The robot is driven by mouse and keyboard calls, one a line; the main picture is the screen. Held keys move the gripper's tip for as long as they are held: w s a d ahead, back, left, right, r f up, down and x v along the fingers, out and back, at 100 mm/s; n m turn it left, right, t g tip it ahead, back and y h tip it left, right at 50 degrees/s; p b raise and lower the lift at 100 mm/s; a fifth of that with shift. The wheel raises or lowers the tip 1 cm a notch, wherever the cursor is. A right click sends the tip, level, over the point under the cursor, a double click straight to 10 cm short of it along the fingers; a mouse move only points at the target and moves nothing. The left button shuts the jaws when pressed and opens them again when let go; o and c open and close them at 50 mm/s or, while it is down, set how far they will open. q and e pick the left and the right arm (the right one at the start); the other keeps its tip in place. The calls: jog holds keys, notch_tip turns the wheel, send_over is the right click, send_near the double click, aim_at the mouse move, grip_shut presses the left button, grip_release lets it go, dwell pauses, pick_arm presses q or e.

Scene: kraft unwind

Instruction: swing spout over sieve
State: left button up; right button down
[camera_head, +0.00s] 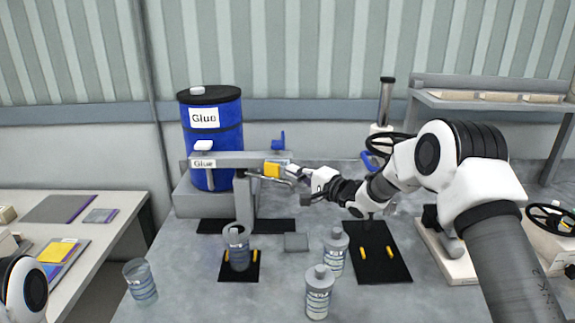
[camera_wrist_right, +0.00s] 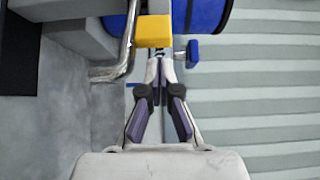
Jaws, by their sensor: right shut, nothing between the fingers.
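A grey horizontal beam (camera_head: 232,158) labelled Glue runs in front of the blue drum. A yellow block (camera_head: 273,170) sits at the beam's right end, and it also shows in the wrist view (camera_wrist_right: 153,31). A bent metal pipe, which looks like the spout (camera_wrist_right: 127,50), lies just left of the yellow block in the wrist view. My right gripper (camera_head: 292,174) is shut and empty. In the wrist view its fingertips (camera_wrist_right: 160,64) meet just below the yellow block, right of the pipe. I cannot make out the sieve for certain. My left gripper is not in view.
The blue Glue drum (camera_head: 214,130) stands behind the beam. A clear container (camera_head: 238,251) stands on a black mat below it. Another black mat (camera_head: 377,265) lies at right.

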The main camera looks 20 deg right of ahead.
aim_at(268, 177)
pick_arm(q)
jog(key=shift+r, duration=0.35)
pick_arm(e)
jog(key=x, duration=0.3)
jog(key=shift+f, duration=0.1)
jog(key=shift+s, duration=0.1)
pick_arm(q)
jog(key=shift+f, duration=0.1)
